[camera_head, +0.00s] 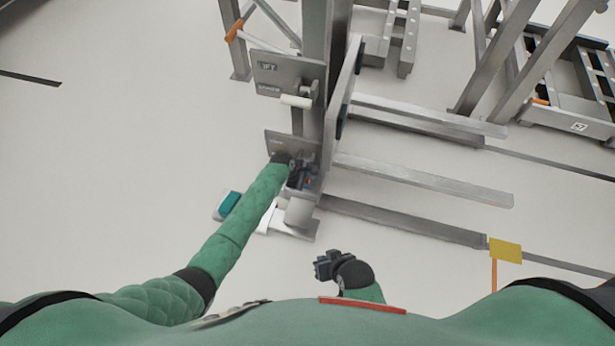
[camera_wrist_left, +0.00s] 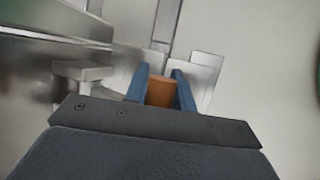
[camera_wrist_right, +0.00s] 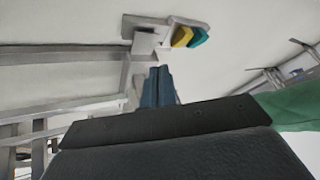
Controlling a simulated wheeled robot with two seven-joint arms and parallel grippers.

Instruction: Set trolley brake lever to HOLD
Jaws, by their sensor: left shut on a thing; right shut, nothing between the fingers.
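My left gripper (camera_head: 300,172) reaches to the lower part of the grey trolley mast, beside the lower grey plate (camera_head: 280,143). In the left wrist view its blue fingers (camera_wrist_left: 160,88) are shut on an orange handle (camera_wrist_left: 160,93), which looks like the brake lever's grip. The gripper and arm mostly hide the lever in the head view, and I cannot read a HOLD mark. My right gripper (camera_head: 324,265) is low in the middle of the head view, apart from the trolley. In the right wrist view its fingers (camera_wrist_right: 157,86) are together and empty.
An upper plate (camera_head: 285,75) on the mast has lettering and a white roller. An orange-tipped rod (camera_head: 235,31) is at upper left. Long grey forks (camera_head: 425,180) extend right. A teal-topped box (camera_head: 229,204) lies left of the mast. A yellow sign (camera_head: 505,250) stands at right.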

